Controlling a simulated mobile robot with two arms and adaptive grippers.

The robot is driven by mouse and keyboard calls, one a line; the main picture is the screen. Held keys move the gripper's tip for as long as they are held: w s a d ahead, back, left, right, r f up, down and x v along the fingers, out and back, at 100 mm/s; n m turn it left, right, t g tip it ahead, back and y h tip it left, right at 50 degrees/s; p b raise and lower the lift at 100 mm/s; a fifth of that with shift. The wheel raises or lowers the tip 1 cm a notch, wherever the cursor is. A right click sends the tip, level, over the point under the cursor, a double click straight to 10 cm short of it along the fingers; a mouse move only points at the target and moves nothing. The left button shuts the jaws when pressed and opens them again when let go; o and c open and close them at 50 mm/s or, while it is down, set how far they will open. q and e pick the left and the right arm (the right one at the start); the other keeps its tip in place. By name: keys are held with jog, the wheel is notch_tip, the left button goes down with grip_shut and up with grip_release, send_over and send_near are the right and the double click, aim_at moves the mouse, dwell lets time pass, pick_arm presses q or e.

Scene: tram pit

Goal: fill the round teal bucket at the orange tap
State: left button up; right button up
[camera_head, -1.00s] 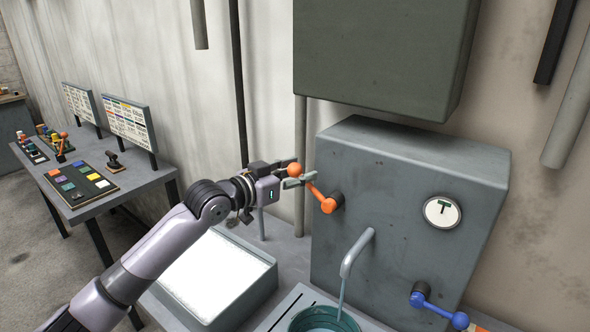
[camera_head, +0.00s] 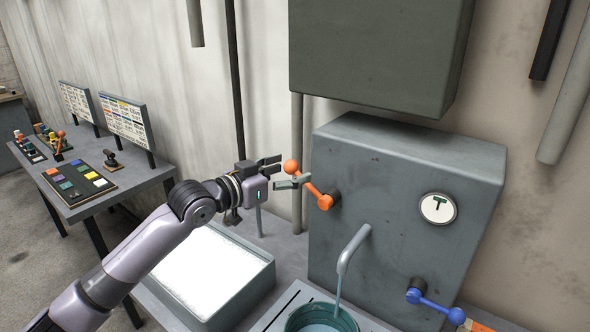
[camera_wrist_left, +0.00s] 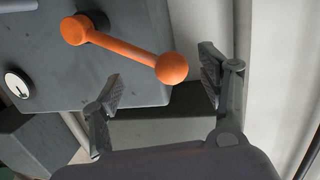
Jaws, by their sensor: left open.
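The orange tap lever (camera_head: 308,184) is on the left of the grey tap box (camera_head: 400,215), its ball end pointing up and left. My left gripper (camera_head: 281,173) is open, its fingertips just left of the ball. In the left wrist view the orange lever (camera_wrist_left: 130,48) has its ball in front of the open gripper (camera_wrist_left: 160,88), apart from both fingers. The round teal bucket (camera_head: 350,323) stands under the spout (camera_head: 352,248), cut off by the bottom edge. Water runs from the spout into it, and a water surface shows inside. My right gripper is not in view.
A blue lever (camera_head: 436,306) is at the box's lower right, and a round dial (camera_head: 438,208) is above it. A white-topped tray (camera_head: 262,262) lies below my left arm. A table (camera_head: 120,187) with coloured blocks stands at the left.

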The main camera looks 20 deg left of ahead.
pick_arm(q)
jog(key=v, duration=0.9)
jog(key=shift+s, duration=0.25)
jog(key=shift+a, duration=0.1)
dwell(6.8)
